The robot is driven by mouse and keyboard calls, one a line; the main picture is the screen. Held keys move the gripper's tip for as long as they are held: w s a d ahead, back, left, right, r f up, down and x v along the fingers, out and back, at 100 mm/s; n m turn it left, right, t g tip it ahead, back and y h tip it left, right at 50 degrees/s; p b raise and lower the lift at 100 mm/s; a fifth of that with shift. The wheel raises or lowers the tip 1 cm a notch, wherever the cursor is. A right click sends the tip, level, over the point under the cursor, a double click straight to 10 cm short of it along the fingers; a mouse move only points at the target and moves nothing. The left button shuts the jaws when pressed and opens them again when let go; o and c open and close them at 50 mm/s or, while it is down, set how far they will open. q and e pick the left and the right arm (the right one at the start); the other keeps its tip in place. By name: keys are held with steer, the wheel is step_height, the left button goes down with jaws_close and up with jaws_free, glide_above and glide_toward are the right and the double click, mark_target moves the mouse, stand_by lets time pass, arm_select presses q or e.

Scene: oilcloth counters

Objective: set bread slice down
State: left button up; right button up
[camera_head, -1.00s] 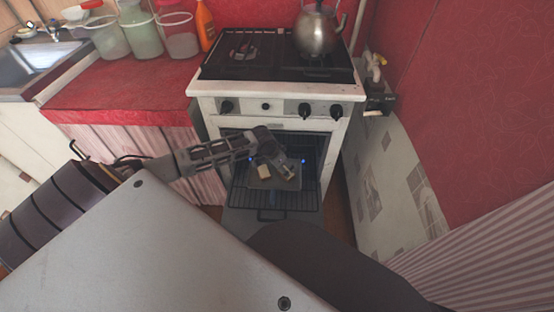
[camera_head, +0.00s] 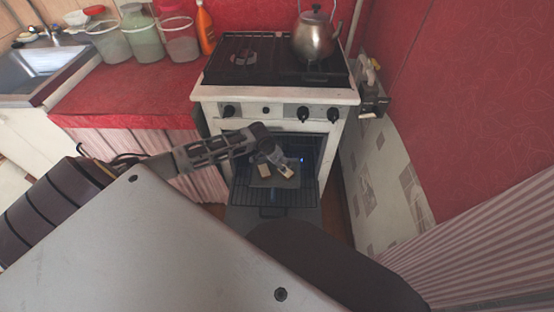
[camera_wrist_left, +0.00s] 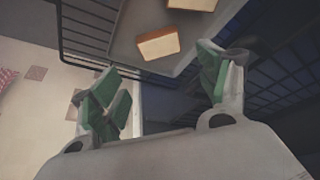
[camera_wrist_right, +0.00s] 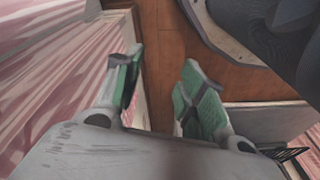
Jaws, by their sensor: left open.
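Two bread slices lie on a grey tray (camera_head: 275,183) on the rack in the open oven. The left slice (camera_head: 264,171) and the right slice (camera_head: 286,171) are apart. In the left wrist view one slice (camera_wrist_left: 159,45) lies flat on the tray and another slice (camera_wrist_left: 193,4) is cut by the top edge. My left gripper (camera_head: 272,161) is over the tray, close above the slices. In its wrist view the green-padded fingers (camera_wrist_left: 163,90) are spread with nothing between them. My right gripper (camera_wrist_right: 163,85) shows only in its wrist view, fingers apart and empty above the floor.
The stove (camera_head: 275,95) carries a kettle (camera_head: 315,38) at its right rear. The oven rack (camera_head: 236,195) surrounds the tray, and oven walls are close on both sides. A red counter (camera_head: 130,90) with several jars is to the left. A patterned wall (camera_head: 375,170) is close on the right.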

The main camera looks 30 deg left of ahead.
arm_select(q)
steer(key=shift+r, duration=0.2)
steer(key=shift+s, duration=0.1)
stand_by(0.4)
steer(key=s+d+f+m, duration=0.1)
steer(key=s+d+f, duration=0.4)
steer(key=s+d, duration=0.75)
steer(key=s+d+f+g, duration=0.1)
steer(key=s+d+f, duration=0.1)
steer(key=s, duration=0.4)
steer(key=s+d+f+n+g, duration=0.1)
steer(key=s+d+f, duration=0.1)
steer(key=s, duration=0.5)
steer(key=shift+f+g, duration=0.4)
steer(key=shift+f, duration=0.35)
steer(key=shift+a, duration=0.15)
